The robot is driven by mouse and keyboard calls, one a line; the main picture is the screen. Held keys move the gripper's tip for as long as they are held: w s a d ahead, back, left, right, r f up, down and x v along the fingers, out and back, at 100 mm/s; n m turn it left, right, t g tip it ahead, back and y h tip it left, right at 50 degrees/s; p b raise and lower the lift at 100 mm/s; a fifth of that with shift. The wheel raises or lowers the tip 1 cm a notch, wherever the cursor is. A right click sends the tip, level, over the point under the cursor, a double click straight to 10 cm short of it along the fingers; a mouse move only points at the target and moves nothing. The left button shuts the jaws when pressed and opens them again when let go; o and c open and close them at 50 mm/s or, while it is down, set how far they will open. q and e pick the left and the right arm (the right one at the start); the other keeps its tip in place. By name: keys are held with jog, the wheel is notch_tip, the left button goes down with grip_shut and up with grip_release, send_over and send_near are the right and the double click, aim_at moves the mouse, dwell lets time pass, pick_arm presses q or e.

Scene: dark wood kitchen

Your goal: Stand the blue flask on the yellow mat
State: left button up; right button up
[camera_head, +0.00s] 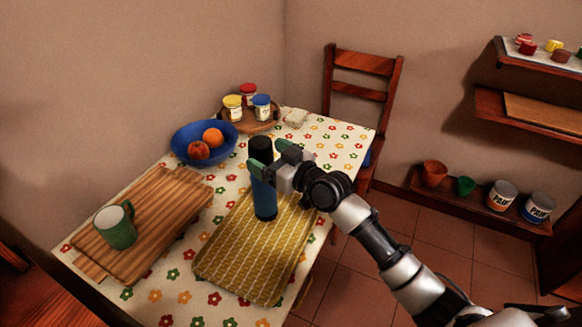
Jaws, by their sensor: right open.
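The blue flask (265,201) with a black cap stands upright in the middle of the table. Its base appears to rest on the yellow mat (240,262), near the mat's far edge. My right gripper (272,160) is open at the flask's upper part, just under the cap. One green-tipped finger is in front of the flask and hides part of it. The other finger is just to the right of the cap. I cannot tell whether the fingers touch the flask. My left gripper is not in view.
A green mug (117,231) stands on striped wooden boards (165,205) at left. A blue bowl (182,143) with fruit is behind. Several jars stand on a round tray (265,124) at the back. A chair (365,65) stands behind the table. Wall shelves (530,112) are at right.

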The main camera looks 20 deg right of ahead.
jog(key=v, duration=0.9)
jog(key=shift+s+b, duration=0.2)
jog(key=shift+b, duration=0.25)
jog(key=shift+d, duration=0.1)
